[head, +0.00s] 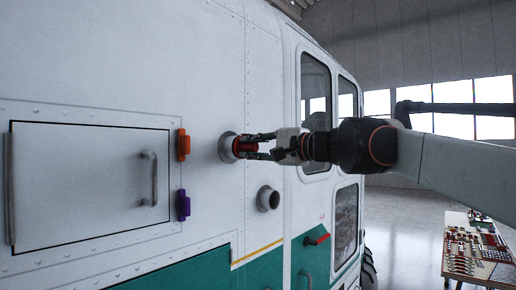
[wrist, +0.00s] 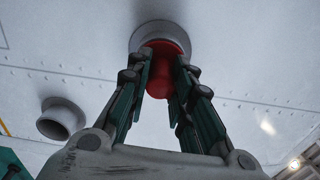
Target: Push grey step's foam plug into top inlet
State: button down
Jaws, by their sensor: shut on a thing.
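The red foam plug (head: 241,147) is at the mouth of the top inlet (head: 227,148), a round grey ring on the white fuselage side. My gripper (head: 250,146) is shut on the plug. In the wrist view, the plug (wrist: 164,70) has its wide head against or inside the inlet ring (wrist: 153,31), with its narrower stem between my fingers (wrist: 160,95). How deep the plug sits in the ring I cannot tell. A second, lower inlet (head: 268,199) is empty and also shows in the wrist view (wrist: 61,119). The grey step is not visible.
A closed hatch (head: 85,185) with a handle, an orange latch (head: 183,145) and a purple latch (head: 183,205) lies left. A red door handle (head: 318,239) is below right. A table of tools (head: 476,250) stands at the far right; floor beside it is clear.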

jog(key=shift+w+a, duration=0.2)
jog(key=shift+a, duration=0.05)
jog(key=c, duration=1.3)
grip_release()
jog(key=shift+c, duration=0.2)
jog(key=v, duration=1.2)
jog(key=s+d+f+n+g+h+b, duration=0.15)
jog(key=s+f+b, duration=0.3)
jog(key=f, duration=0.85)
jog(key=s+f+n+g+h+b, duration=0.1)
jog(key=s+f+h+b, duration=0.4)
jog(key=f, duration=0.9)
jog(key=s+f+n+g+b, duration=0.1)
jog(key=s+f+n+b, duration=0.15)
jog(key=f+b, duration=0.75)
jog(key=s+d+f+n+h+b, duration=0.1)
jog(key=s+d+f+b, duration=0.3)
jog(key=f, duration=1)
jog(key=s+d+f+n+h+b, duration=0.1)
jog(key=s+d+f+h+b, duration=0.3)
jog(key=f, duration=1)
jog(key=s+d+f+n+h+b, duration=0.1)
jog(key=s+d+f+b, duration=0.3)
jog(key=f, duration=1)
jog(key=s+h, duration=0.1)
jog(key=s, duration=0.2)
jog(key=shift+d+f+h+b, duration=0.15)
jog(key=shift+d+h+b, duration=0.2)
